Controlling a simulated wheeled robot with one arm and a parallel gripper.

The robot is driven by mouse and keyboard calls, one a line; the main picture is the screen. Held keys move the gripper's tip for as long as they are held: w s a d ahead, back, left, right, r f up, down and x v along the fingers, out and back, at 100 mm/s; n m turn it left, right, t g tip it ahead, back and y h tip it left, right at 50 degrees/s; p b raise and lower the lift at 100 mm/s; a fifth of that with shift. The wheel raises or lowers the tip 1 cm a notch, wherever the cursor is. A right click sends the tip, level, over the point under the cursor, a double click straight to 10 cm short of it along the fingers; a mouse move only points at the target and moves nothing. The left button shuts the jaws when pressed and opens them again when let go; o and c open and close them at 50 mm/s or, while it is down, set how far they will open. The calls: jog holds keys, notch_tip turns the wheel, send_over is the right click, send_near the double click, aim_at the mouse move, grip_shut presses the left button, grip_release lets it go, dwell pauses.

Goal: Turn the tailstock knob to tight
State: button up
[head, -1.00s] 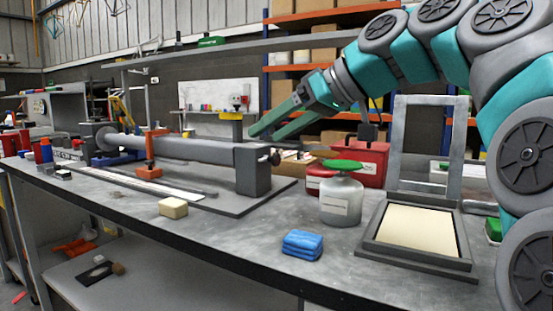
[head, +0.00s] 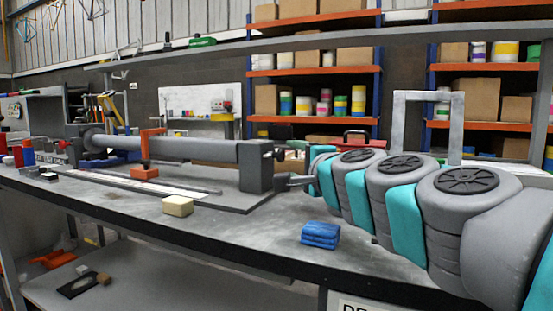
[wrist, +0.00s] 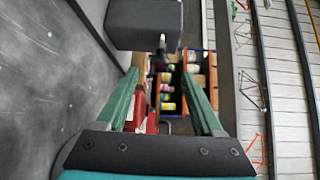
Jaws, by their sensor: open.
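The grey tailstock block (head: 257,166) stands at the right end of a long grey tube on the bench. Its small dark knob (head: 281,153) sticks out from the right face. My gripper (head: 286,182) is low at the right of the block, its fingers pointing left towards it. In the wrist view my gripper (wrist: 161,82) is open, its green fingers well apart with nothing held. There the block (wrist: 145,24) is at the top, and the dark knob (wrist: 160,58) shows roughly in line with the gap between the fingertips. The knob's turn marking cannot be made out.
A blue folded cloth (head: 320,236) and a cream block (head: 178,206) lie on the bench in front. An orange clamp (head: 146,160) stands under the tube. A red container (head: 357,138) and an upright grey frame (head: 455,125) are behind my arm. The front bench top is mostly clear.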

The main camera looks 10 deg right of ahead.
aim_at(282, 156)
jog(key=shift+w+a+f, duration=0.1)
jog(key=shift+w+a, duration=0.1)
jog(key=shift+w, duration=1.05)
jog(key=shift+w+a+r, duration=0.1)
jog(key=shift+w+a, duration=0.1)
jog(key=shift+w, duration=1.1)
jog(key=shift+w+a+f, duration=0.1)
jog(key=shift+w+a, duration=0.1)
jog(key=shift+w, duration=1.05)
grip_shut()
